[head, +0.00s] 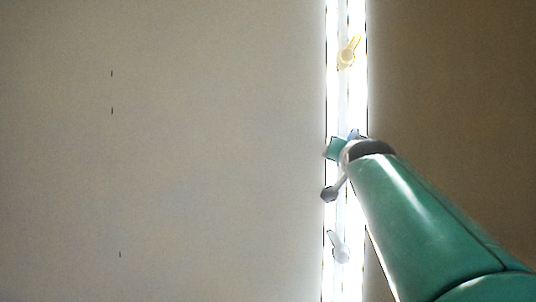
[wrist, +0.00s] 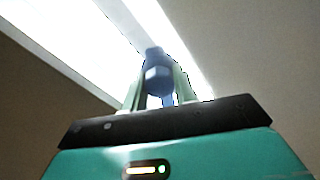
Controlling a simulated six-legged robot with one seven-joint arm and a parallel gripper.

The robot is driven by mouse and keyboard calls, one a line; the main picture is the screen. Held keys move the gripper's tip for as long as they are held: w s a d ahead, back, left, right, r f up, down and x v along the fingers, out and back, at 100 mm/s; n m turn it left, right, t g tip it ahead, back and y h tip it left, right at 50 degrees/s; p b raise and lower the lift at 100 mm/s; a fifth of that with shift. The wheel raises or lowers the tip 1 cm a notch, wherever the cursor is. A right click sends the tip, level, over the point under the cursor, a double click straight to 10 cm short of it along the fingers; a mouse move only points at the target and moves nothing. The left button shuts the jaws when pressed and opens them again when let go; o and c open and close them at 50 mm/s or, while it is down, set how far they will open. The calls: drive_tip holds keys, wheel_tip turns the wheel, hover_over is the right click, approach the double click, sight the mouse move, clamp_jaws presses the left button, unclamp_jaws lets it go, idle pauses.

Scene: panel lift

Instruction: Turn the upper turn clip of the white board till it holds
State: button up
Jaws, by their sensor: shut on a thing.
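My gripper (head: 345,146) is at the bright upright strip in the head view. In the wrist view its two pale green fingers (wrist: 157,82) stand on either side of a blue turn clip (wrist: 157,76), shut on it. Only a bit of this clip shows in the head view (head: 354,133); the gripper hides the rest. A yellow turn clip (head: 346,54) sits higher on the strip, its tip tilted up to the right. A pale grey clip (head: 338,247) sits lower, tilted up to the left. The white board (head: 200,150) appears as the large pale panel left of the strip.
The bright strip (head: 345,100) runs top to bottom, with a plain brown surface (head: 460,90) to its right. A small grey knob on a stalk (head: 330,194) shows just below my gripper; I cannot tell what it belongs to. The pale panel has a few small dark marks.

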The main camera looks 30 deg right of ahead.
drive_tip(key=n, duration=0.6)
drive_tip(key=shift+w+n, duration=0.1)
drive_tip(key=shift+n, duration=0.3)
drive_tip(key=n, duration=0.6)
drive_tip(key=shift+a+f, duration=0.1)
drive_tip(key=n, duration=0.5)
drive_tip(key=shift+n, duration=2.5)
drive_tip(key=o, duration=0.7)
drive_tip(key=shift+d, duration=0.2)
drive_tip(key=shift+a, duration=0.15)
